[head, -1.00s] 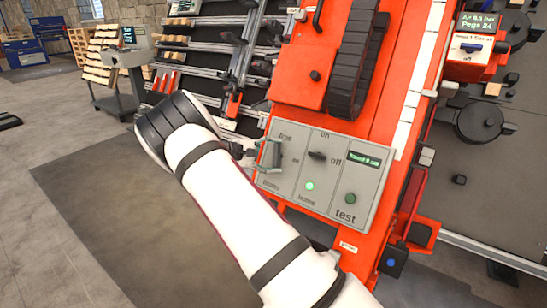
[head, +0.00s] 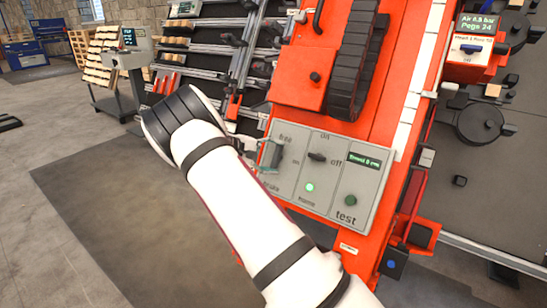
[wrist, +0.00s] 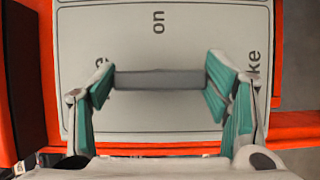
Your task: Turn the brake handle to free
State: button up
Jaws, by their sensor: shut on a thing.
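The brake handle is a grey bar (wrist: 160,79) on the light grey control panel (head: 322,205). In the wrist view it lies across the picture between my two fingers, level, with "on" printed above it. The partly covered word ends show at its sides, "e" at left and "ke" at right. My gripper (wrist: 161,82) has teal-lined fingers and is shut on the bar, one finger at each end. In the head view my gripper (head: 268,155) is at the panel's left column, between the "free" and lower "brake" labels. My arm partly hides this column there.
Right of the handle, the panel has a dark on/off switch (head: 317,156), a lit green button (head: 309,187), a darker test button (head: 350,200) and a small display (head: 370,160). The orange machine (head: 400,130) surrounds it. Open floor (head: 110,220) lies left.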

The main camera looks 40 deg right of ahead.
jog(key=o, duration=1.2)
jog(key=shift+c, duration=0.2)
jog(key=shift+a, duration=0.1)
jog(key=v, duration=1.1)
jog(key=shift+a+r, duration=0.2)
jog(key=shift+a, duration=0.15)
jog(key=shift+w, duration=0.15)
